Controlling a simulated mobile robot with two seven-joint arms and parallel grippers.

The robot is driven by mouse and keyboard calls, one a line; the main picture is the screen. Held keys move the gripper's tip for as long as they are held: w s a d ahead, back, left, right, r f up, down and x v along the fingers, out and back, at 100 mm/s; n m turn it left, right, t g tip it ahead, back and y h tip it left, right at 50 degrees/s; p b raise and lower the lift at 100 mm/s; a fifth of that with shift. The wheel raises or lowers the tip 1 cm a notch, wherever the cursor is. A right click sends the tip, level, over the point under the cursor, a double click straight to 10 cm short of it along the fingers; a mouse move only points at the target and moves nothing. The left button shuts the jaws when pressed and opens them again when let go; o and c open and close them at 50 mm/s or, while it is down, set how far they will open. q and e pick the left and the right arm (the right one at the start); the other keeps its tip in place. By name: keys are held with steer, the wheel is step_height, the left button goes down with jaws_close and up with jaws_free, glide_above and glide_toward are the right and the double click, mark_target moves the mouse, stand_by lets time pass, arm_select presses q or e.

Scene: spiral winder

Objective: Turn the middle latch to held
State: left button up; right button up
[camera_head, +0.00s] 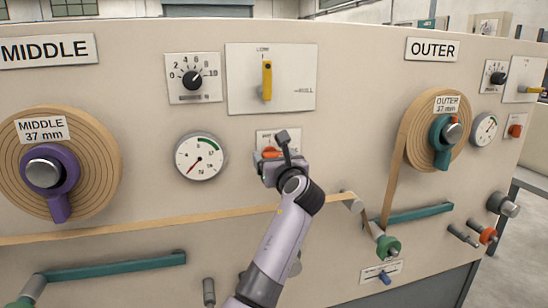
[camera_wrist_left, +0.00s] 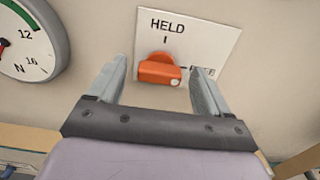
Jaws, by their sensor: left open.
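The middle latch is an orange knob (camera_wrist_left: 160,72) on a white plate (camera_wrist_left: 215,40) marked HELD at the top. It lies roughly level, its white dot at the right end towards a second label partly hidden by a finger. In the head view the latch (camera_head: 271,152) shows behind my left gripper (camera_head: 275,156), below the yellow lever. My left gripper is open, with its two fingers (camera_wrist_left: 161,85) on either side of the latch in the wrist view. I cannot tell whether they touch it. My right gripper is not in view.
A dial gauge (camera_head: 200,157) is left of the latch, and a yellow lever (camera_head: 267,80) is above it. A tan strip (camera_head: 150,227) crosses the panel below. The MIDDLE reel (camera_head: 90,140) is at left, the OUTER reel (camera_head: 418,135) at right. A similar orange latch (camera_head: 515,131) is far right.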

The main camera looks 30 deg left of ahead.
arm_select(q)
steer(key=shift+w+a, duration=0.25)
steer(key=c, duration=1.1)
steer(key=shift+o, duration=0.3)
